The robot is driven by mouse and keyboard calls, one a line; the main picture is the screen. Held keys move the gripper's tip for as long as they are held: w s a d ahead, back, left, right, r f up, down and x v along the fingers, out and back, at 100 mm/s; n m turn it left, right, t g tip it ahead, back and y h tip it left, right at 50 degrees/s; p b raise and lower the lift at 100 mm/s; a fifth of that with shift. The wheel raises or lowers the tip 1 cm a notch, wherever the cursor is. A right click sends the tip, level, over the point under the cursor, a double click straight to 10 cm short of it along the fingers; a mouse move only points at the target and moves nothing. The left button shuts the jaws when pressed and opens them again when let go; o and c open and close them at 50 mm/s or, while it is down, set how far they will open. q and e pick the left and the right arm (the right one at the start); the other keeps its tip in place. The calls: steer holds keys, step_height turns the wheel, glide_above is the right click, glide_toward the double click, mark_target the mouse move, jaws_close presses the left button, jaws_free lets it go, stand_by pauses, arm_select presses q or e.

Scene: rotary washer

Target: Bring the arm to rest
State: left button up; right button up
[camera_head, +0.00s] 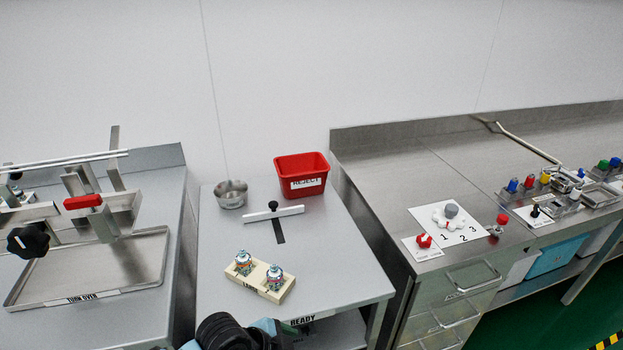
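Part of one of my own arms, dark and ribbed with teal pieces, shows at the bottom edge, left of centre, in front of the middle table. I cannot tell which arm it is. No gripper fingers show in the head view, so both grippers are out of view. The arm part lies close to the front edge of the middle table (340,265), near the READY label (303,320). It overlaps that edge in the picture; I cannot tell whether it touches.
A cream block (262,287) with two metal-topped pieces stands near the arm. Behind are a red REJECT bin (302,176), a metal cup (230,194) and a black-knobbed bar (290,212). A tray fixture (100,265) is left; a steel counter (385,170) with knobs is right.

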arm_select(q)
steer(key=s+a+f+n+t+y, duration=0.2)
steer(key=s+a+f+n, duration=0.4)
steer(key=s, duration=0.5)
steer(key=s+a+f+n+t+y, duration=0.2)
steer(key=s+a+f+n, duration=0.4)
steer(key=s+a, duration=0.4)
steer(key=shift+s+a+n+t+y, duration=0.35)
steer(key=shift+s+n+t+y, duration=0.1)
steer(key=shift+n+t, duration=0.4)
